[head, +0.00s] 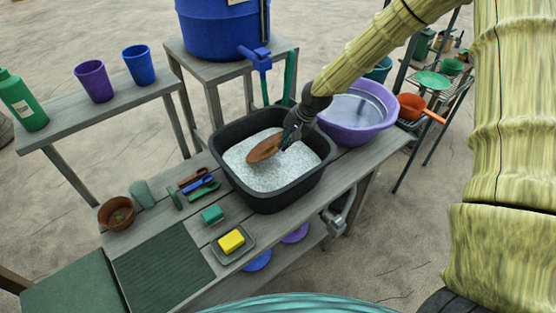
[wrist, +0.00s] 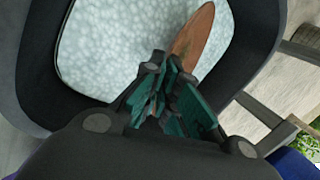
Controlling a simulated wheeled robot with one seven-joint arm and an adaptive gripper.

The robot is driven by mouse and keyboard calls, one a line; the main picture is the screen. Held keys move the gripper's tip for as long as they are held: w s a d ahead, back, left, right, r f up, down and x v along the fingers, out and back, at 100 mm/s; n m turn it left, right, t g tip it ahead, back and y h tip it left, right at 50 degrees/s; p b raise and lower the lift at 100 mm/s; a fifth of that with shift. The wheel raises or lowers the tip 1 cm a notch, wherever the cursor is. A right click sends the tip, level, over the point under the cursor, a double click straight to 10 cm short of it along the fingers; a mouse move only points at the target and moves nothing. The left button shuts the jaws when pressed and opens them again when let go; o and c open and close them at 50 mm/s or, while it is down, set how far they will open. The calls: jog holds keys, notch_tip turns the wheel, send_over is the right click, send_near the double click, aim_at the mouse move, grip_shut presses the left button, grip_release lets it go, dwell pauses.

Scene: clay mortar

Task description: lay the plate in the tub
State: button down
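The brown plate (head: 264,149) is tilted, seen nearly edge-on, above the pale speckled filling of the black tub (head: 228,175). In the wrist view, the plate (wrist: 194,42) sticks out beyond the teal and dark fingers of my gripper (wrist: 172,82), over the filling and close to the tub's wall (wrist: 262,35). I cannot tell whether the plate touches the filling. The fingers hide its held edge.
A purple basin (head: 385,128) of water stands right of the tub. On the bench in front are a yellow sponge (head: 231,241) on a tray, a teal block (head: 213,215), brushes (head: 203,187) and a clay pot (head: 117,213). A blue barrel (head: 215,30) stands behind.

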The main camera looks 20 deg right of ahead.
notch_tip(320, 180, down, 8)
jog(key=p, duration=0.2)
jog(key=shift+s+d+p, duration=0.15)
jog(key=shift+s+p, duration=0.15)
jog(key=shift+f, duration=0.15)
jog(key=c, duration=1.7)
grip_release()
jog(key=shift+o, duration=0.3)
jog(key=b+v, duration=0.4)
jog(key=v, duration=0.8)
